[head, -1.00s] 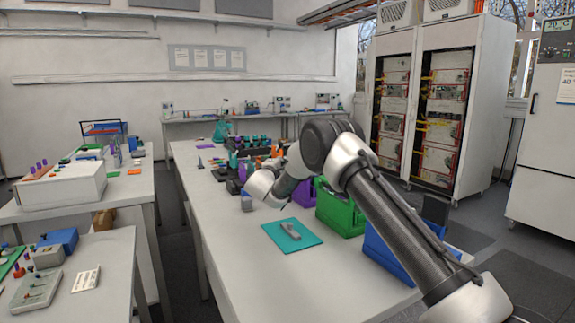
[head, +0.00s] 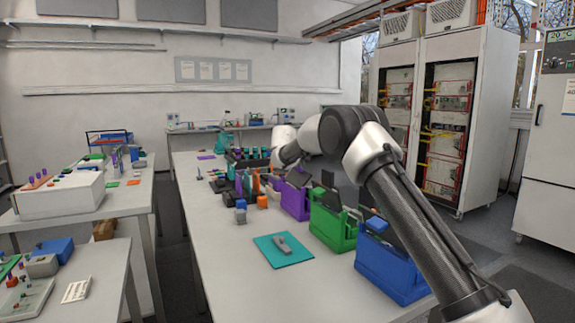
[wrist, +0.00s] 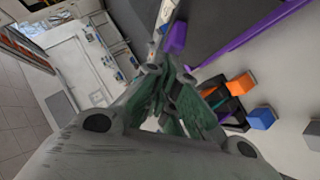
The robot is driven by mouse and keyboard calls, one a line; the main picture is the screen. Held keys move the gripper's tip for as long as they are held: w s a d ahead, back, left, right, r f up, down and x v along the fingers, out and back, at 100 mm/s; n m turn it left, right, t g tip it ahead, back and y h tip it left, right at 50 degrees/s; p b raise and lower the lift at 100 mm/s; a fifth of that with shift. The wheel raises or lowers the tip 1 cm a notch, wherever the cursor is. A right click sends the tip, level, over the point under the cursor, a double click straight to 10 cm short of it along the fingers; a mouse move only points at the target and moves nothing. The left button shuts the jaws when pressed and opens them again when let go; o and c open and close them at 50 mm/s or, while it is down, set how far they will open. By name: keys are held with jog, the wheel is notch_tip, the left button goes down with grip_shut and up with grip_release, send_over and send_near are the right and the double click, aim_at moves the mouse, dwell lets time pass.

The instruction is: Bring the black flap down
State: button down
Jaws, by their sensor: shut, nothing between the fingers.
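A purple box (head: 294,203) stands on the long bench, with a black flap (head: 298,177) tilted up at its top. In the wrist view, a large dark panel (wrist: 222,25) with a purple edge (wrist: 258,30) lies close beyond my fingers; it looks like this flap. My gripper (wrist: 168,74) is shut and empty, beside the panel's left end in that view. I cannot tell whether it touches the panel. In the head view my gripper is hidden behind my wrist and the dark parts near the purple box.
A green box (head: 332,228) and a blue box (head: 390,276) stand nearer along the bench's right edge, with dark upright panels. A teal mat (head: 284,252) holds a grey tool. Orange (wrist: 240,83) and blue (wrist: 262,118) blocks lie near my gripper.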

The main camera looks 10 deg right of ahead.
aim_at(301, 169)
jog(key=shift+w+d+m+y, duration=0.25)
jog(key=shift+d+m+y, duration=0.2)
jog(key=shift+d, duration=0.2)
jog(key=shift+w+d+f+g, duration=0.15)
jog(key=shift+w+d, duration=0.05)
jog(key=shift+d, duration=0.45)
jog(key=shift+w+d+f+g, duration=0.1)
jog(key=shift+w+d+g, duration=0.1)
jog(key=shift+d, duration=0.4)
jog(key=shift+w+d+f, duration=0.3)
jog(key=shift+d+f, duration=0.25)
jog(key=shift+d, duration=0.35)
jog(key=shift+w+d+f, duration=0.25)
jog(key=shift+d+f, duration=0.3)
jog(key=shift+d, duration=0.3)
